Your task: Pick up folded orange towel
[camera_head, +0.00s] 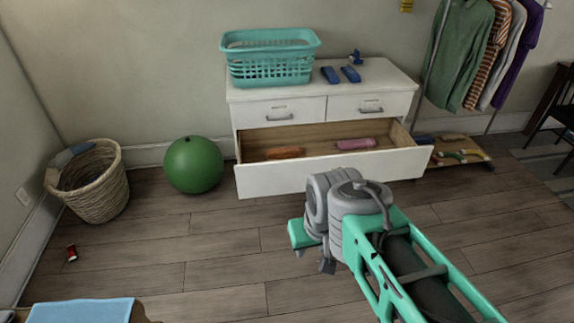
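A small orange bundle (285,153), which looks like the folded orange towel, lies in the left part of the open lower drawer (330,176) of the white dresser (245,112). My gripper (314,260) is low in front of the drawer, over the floor, pointing down and apart from the towel. Its fingers are small and partly hidden by my arm, so I cannot tell if they are open or shut. The drawer's front panel stands between my gripper and the towel.
A pink rolled item (355,143) lies in the same drawer, to the right. A teal basket (270,68) and blue items (350,74) sit on the dresser. A green ball (193,164) and wicker basket (95,190) stand left. A clothes rack (417,105) stands right.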

